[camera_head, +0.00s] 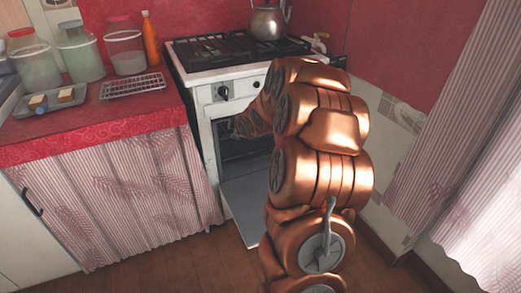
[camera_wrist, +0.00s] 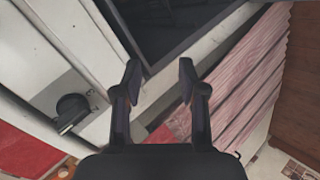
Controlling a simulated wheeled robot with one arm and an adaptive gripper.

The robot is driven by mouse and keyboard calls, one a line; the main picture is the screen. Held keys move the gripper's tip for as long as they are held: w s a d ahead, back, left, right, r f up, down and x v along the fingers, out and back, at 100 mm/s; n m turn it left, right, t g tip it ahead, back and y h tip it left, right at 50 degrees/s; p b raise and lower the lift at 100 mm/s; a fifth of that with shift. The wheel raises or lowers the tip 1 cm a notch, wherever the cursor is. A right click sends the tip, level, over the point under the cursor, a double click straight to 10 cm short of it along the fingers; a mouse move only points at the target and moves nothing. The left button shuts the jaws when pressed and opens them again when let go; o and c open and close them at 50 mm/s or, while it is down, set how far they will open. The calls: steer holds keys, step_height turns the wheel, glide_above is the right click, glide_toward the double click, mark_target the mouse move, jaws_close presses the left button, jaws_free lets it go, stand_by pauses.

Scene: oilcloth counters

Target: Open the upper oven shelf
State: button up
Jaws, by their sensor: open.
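The white oven (camera_head: 208,105) stands at the back of the head view, under the hob. Its door (camera_head: 243,200) hangs open and low, and the cavity is dark. Wire-like shelving (camera_head: 243,126) shows high in the opening; my copper arm covers its right part, so I cannot tell how far out it sits. My gripper is hidden in the head view. In the wrist view my gripper (camera_wrist: 160,68) is open and empty, with its fingers apart by the white frame edge of the dark oven opening (camera_wrist: 185,22). No shelf is clear there.
A black knob (camera_wrist: 73,108) sits on the white front, left of my fingers. A red counter (camera_head: 110,115) with jars, a wire rack (camera_head: 132,86) and a tray (camera_head: 52,103) is left of the oven. A kettle (camera_head: 268,22) stands on the hob. Striped curtain (camera_head: 130,195) hangs below the counter.

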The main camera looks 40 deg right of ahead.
steer(key=d+f+n+t+h+b, duration=0.1)
steer(key=d+f+n+t+b, duration=0.35)
steer(key=d+f+b, duration=0.8)
steer(key=shift+w+d+f+p, duration=0.15)
steer(key=shift+w+d+f, duration=0.4)
steer(key=shift+w+d, duration=0.55)
steer(key=shift+w+d+f+p, duration=0.15)
steer(key=shift+w+d+f, duration=0.4)
steer(key=shift+w+d, duration=0.6)
steer(key=shift+w+d+f+p, duration=0.15)
steer(key=shift+w+d+f, duration=0.55)
steer(key=shift+w, duration=0.65)
steer(key=shift+d+r, duration=0.1)
steer(key=shift+r, duration=0.05)
jaws_close()
